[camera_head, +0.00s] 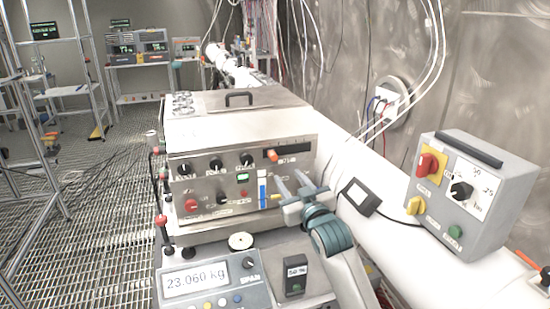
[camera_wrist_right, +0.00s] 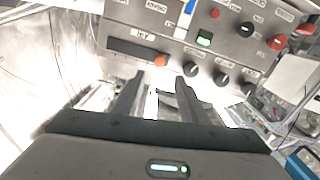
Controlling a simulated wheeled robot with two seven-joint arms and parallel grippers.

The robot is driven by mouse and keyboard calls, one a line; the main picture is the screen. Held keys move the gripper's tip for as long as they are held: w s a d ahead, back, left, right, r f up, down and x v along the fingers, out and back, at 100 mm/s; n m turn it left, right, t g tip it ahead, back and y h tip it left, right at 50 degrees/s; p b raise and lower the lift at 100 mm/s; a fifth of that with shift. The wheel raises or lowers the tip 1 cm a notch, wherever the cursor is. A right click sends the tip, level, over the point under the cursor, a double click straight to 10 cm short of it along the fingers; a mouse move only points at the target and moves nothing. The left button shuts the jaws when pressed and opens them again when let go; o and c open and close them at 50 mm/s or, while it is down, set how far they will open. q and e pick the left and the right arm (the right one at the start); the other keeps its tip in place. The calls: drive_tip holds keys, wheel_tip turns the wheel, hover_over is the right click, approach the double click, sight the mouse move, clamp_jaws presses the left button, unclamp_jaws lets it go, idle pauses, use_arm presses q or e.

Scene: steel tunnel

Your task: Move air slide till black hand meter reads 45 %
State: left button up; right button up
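The steel control panel (camera_head: 215,208) has a dark horizontal slot with an orange knob (camera_head: 272,155), apparently the air slide. My right gripper (camera_head: 290,177) is open and empty in front of the panel's right side, fingertips (camera_wrist_right: 160,82) apart from the knob. My left gripper is out of view.
A scale display (camera_head: 195,279) reads 23.060 kg. A black-framed device (camera_head: 360,197) with a cable sits on the white pipe. A grey switch box (camera_head: 468,190) stands at the right. Several knobs and a blue gauge (camera_head: 262,190) crowd the panel.

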sight(275, 159)
drive_tip(key=p+x, duration=0.3)
drive_tip(key=x, duration=1)
drive_tip(key=shift+w, duration=0.15)
